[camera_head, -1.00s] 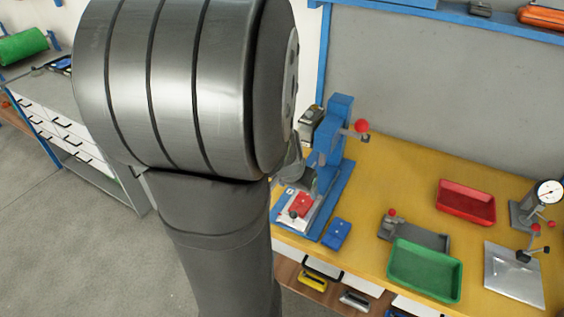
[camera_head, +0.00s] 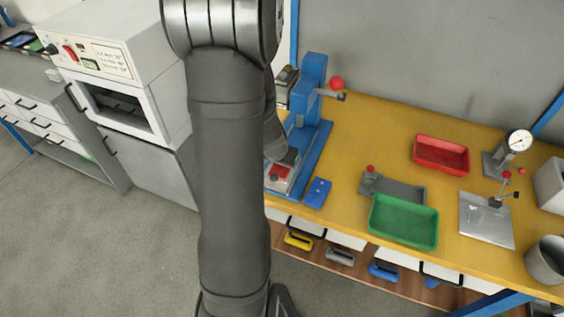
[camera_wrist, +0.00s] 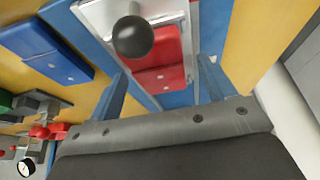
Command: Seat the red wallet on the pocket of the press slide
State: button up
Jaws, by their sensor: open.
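The red wallet (camera_head: 281,172) lies on the pale metal slide (camera_head: 283,187) of the blue press. In the wrist view the red wallet (camera_wrist: 160,72) lies on the slide plate (camera_wrist: 95,14), beside a dark round knob (camera_wrist: 132,38) that covers part of it. I cannot tell whether it sits fully in the pocket. My gripper (camera_wrist: 160,84) is open, its two blue fingers apart on either side of the wallet's near end, with no visible grip on it. In the head view my gripper (camera_head: 286,158) is just above the wallet, and my arm hides part of the slide.
The blue press (camera_head: 312,80) with a red-knobbed lever stands behind the slide. A blue block (camera_head: 318,192) lies to its right. A green tray (camera_head: 403,240), a red tray (camera_head: 441,140) and a dial gauge stand (camera_head: 517,140) are further right.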

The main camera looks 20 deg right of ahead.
jog(key=c, duration=1)
jog(key=o, duration=1)
jog(key=v, duration=1.7)
jog(key=shift+r, duration=0.2)
